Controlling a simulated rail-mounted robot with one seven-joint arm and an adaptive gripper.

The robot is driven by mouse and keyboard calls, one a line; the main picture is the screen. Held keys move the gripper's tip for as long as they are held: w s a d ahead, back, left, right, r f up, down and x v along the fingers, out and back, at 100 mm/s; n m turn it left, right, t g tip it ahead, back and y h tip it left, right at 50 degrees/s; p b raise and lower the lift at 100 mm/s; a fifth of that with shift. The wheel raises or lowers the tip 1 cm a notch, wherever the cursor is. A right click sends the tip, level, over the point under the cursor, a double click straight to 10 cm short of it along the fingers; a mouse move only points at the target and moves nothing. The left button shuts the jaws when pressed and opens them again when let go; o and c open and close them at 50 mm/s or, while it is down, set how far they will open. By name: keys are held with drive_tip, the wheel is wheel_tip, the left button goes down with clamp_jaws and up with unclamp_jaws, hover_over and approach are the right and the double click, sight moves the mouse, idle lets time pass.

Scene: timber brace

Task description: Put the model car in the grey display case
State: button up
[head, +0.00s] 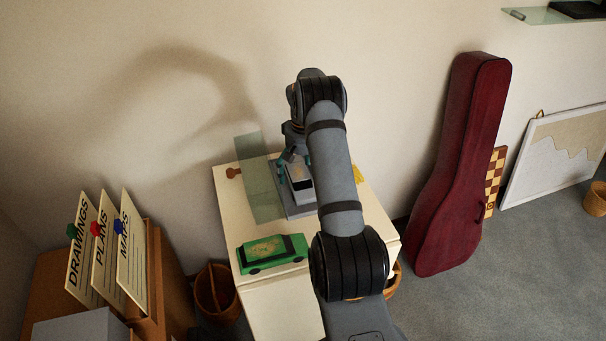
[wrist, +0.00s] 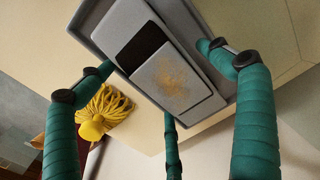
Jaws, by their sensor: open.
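A grey model car (wrist: 172,80) with a dark window and a gold-speckled patch lies inside the grey display case (wrist: 85,22), a shallow tray on the cabinet top. In the head view the case (head: 303,213) is partly covered by my arm, and a clear greenish panel (head: 260,185) stands upright at its left. A green model car (head: 272,253) with a gold patch stands at the cabinet's front, outside the case. My gripper (wrist: 158,72) is open over the case, its teal fingers spread around the grey car; contact is unclear. It also shows in the head view (head: 293,166).
The cream cabinet top (head: 353,215) bears a small brown object (head: 233,173) at the back left and a yellow tasselled thing (wrist: 104,112) beyond the case. A card file (head: 110,250) stands left, a red instrument case (head: 462,165) right.

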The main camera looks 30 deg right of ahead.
drive_tip(key=shift+o, duration=0.3)
wheel_tip(320, 180, up, 12)
idle(0.5)
drive_tip(key=shift+f, duration=0.15)
wheel_tip(320, 180, down, 12)
drive_tip(key=shift+r, duration=0.4)
idle(0.5)
